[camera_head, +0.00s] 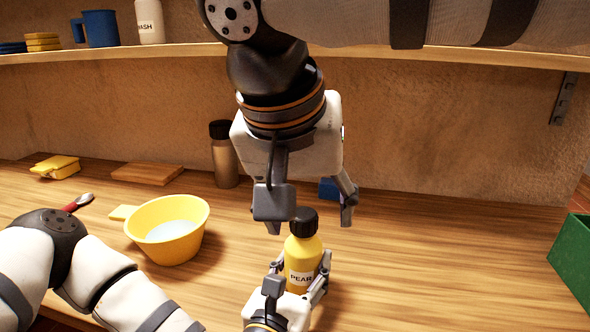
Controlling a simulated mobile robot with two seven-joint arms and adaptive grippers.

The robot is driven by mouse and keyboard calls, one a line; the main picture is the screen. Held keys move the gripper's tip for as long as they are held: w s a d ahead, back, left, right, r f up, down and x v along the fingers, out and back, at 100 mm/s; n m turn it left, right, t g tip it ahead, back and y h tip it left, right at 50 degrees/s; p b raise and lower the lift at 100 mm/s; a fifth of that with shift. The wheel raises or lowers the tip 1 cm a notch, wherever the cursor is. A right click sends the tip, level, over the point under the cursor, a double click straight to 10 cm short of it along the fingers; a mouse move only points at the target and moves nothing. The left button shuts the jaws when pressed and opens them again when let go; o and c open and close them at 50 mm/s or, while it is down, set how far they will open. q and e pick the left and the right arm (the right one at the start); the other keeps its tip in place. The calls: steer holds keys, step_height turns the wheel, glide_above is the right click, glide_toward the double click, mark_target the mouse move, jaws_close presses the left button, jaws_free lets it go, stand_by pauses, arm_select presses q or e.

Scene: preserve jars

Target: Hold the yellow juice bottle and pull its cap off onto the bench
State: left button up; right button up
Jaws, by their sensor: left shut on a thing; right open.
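The yellow juice bottle (303,252), labelled PEAR, stands upright on the wooden bench (420,260). Its black cap (304,222) sits on its neck. My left gripper (300,284) is low in front of the bottle and shut on its lower body, a finger on each side. My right gripper (310,212) comes down from above and is open. Its fingers are spread at either side above the cap, and I see no clear contact with the cap. The nearer right finger hides part of the space left of the cap.
A yellow bowl (188,212) stands left of the bottle. A brown bottle (224,160), a wooden board (147,173) and a blue item (329,188) are behind. A green box (575,255) is at the right edge. The bench right of the bottle is clear. A shelf (400,54) runs above.

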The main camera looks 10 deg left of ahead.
mark_target(304, 213)
step_height(304, 213, up, 3)
steer(key=w+a+t, duration=0.2)
steer(key=shift+m+y, duration=0.3)
steer(key=shift+y, duration=0.1)
steer(key=x, duration=1.1)
steer(key=shift+w+f, duration=0.1)
steer(key=shift+f, duration=0.25)
jaws_close()
steer(key=shift+r, duration=1.9)
steer(key=shift+r, duration=0.1)
steer(key=shift+r, duration=1.9)
